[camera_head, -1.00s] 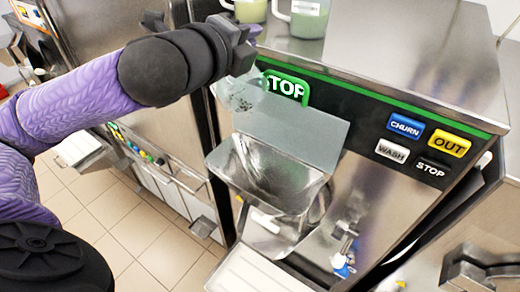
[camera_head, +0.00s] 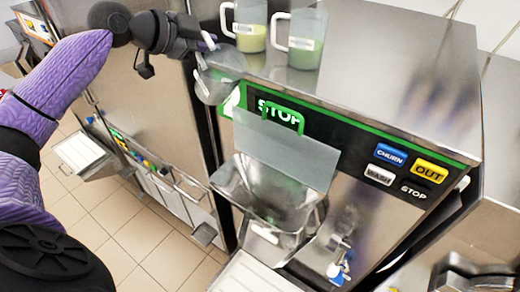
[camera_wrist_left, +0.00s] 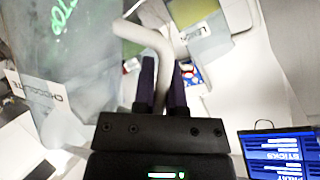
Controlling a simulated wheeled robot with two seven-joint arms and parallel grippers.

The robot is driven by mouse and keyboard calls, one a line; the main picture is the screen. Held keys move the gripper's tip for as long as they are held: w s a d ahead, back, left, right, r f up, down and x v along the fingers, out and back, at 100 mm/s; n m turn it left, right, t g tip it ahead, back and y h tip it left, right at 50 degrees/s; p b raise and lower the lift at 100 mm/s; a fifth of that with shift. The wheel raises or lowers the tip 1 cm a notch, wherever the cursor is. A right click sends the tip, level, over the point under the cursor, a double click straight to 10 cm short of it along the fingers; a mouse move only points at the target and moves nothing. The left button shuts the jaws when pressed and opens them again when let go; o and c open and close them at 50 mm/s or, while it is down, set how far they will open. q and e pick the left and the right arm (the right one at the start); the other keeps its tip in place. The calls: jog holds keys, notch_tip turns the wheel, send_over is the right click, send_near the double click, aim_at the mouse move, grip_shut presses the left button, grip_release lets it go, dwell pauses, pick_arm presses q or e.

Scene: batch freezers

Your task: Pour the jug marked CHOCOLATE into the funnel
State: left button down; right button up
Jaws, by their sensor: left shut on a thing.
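My left gripper (camera_head: 203,45) is shut on the handle of a clear jug (camera_head: 222,72). The jug looks clear, with no brown contents that I can make out. It is held above and left of the funnel, a steel hopper (camera_head: 262,190) on the machine front, and apart from it.
A translucent panel with a green handle (camera_head: 285,150) stands raised behind the funnel. CHURN, OUT, WASH and STOP buttons (camera_head: 400,155) lie to the right. A neighbouring machine (camera_head: 120,70) is at left.

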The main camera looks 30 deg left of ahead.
pick_arm(q)
jog(key=shift+w+a+f+n+g+h+p, duration=0.45)
jog(key=shift+n+h, duration=0.2)
jog(key=shift+h, duration=0.2)
jog(key=shift+w+a+f+n+g+h+p, duration=0.35)
jog(key=shift+a+f+n+h+p, duration=0.2)
jog(key=shift+h, duration=0.25)
jog(key=shift+w+a+f+n+g+h+p, duration=0.3)
jog(key=shift+w+a+f+n+h+p, duration=0.15)
jog(key=shift+n+h, duration=0.35)
